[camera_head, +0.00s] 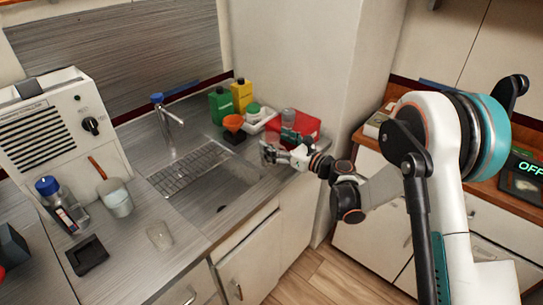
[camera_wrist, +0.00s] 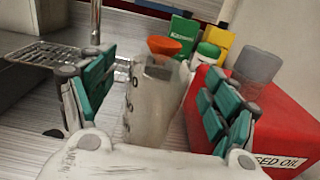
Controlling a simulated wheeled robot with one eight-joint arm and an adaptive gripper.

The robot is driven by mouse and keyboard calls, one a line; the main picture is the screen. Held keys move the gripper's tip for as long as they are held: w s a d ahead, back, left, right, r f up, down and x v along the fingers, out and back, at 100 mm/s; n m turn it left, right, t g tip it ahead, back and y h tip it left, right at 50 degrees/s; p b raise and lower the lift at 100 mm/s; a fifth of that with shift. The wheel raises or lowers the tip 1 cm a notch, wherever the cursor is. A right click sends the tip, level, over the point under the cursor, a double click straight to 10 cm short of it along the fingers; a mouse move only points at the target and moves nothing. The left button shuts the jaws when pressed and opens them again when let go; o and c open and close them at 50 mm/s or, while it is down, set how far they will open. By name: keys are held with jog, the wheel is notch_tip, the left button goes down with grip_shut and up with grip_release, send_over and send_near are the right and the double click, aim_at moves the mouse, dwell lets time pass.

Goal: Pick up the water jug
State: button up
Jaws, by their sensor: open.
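A translucent, pale jug with dark scale marks (camera_wrist: 152,105) stands upright between my fingers in the wrist view; I take it for the water jug. My gripper (camera_wrist: 160,75) is open, with one teal-padded finger to the left of the jug and one to the right. I cannot tell whether either finger touches it. In the head view my gripper (camera_head: 277,152) is low over the counter, right of the sink, and the jug is hard to make out there.
A red used-oil container (camera_wrist: 280,115) stands close by my right finger, with a grey clear cup (camera_wrist: 258,64) at it. An orange funnel (camera_wrist: 164,46), a green container (camera_wrist: 183,30) and a yellow container (camera_wrist: 215,42) stand behind. A wire rack (camera_head: 190,170) spans the sink.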

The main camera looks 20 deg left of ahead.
jog(key=shift+x, duration=1.05)
jog(key=c, duration=1.3)
jog(key=shift+c, duration=0.2)
